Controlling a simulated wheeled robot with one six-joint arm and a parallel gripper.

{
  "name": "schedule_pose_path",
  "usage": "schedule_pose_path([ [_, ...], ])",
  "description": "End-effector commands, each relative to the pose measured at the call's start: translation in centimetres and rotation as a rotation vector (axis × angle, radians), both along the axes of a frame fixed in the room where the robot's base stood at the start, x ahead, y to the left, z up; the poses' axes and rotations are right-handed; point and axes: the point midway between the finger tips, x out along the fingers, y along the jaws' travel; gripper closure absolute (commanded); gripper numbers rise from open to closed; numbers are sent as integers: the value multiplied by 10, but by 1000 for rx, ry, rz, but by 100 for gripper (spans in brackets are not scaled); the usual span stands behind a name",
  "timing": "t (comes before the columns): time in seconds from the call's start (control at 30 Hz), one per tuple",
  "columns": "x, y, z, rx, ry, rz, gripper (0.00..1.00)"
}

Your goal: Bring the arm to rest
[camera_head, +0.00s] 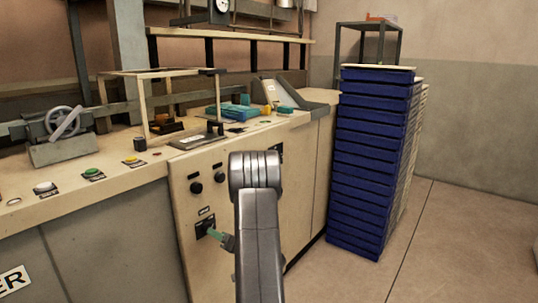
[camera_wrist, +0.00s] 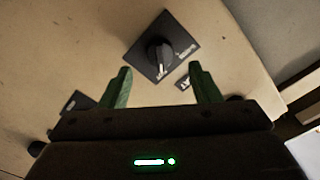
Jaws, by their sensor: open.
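My gripper (camera_wrist: 159,88) is open and empty in the wrist view, its two green fingers apart. Beyond the fingers, a black rotary knob (camera_wrist: 160,52) on a dark square plate sits on the beige panel, and the fingers appear apart from it. In the head view my grey arm (camera_head: 258,230) rises at the lower middle. A green fingertip (camera_head: 215,234) shows beside the arm, in front of the dark switch on the cabinet front; most of the gripper is hidden behind the arm.
The beige cabinet (camera_head: 183,208) carries more black knobs (camera_head: 196,188) and buttons on top. A tall stack of blue trays (camera_head: 365,165) stands to the right. A hand wheel (camera_head: 64,122) is at the left. Floor (camera_head: 460,245) is clear at the right.

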Motion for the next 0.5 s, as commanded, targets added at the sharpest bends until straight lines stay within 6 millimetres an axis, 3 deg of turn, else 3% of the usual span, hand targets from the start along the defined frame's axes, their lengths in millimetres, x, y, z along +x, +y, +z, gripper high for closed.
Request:
schedule_pose_path([
  [0.2, -27, -37, 1, 0, 2, -4, 44],
  [0.5, -58, -76, 0, 2, 1, -6, 44],
])
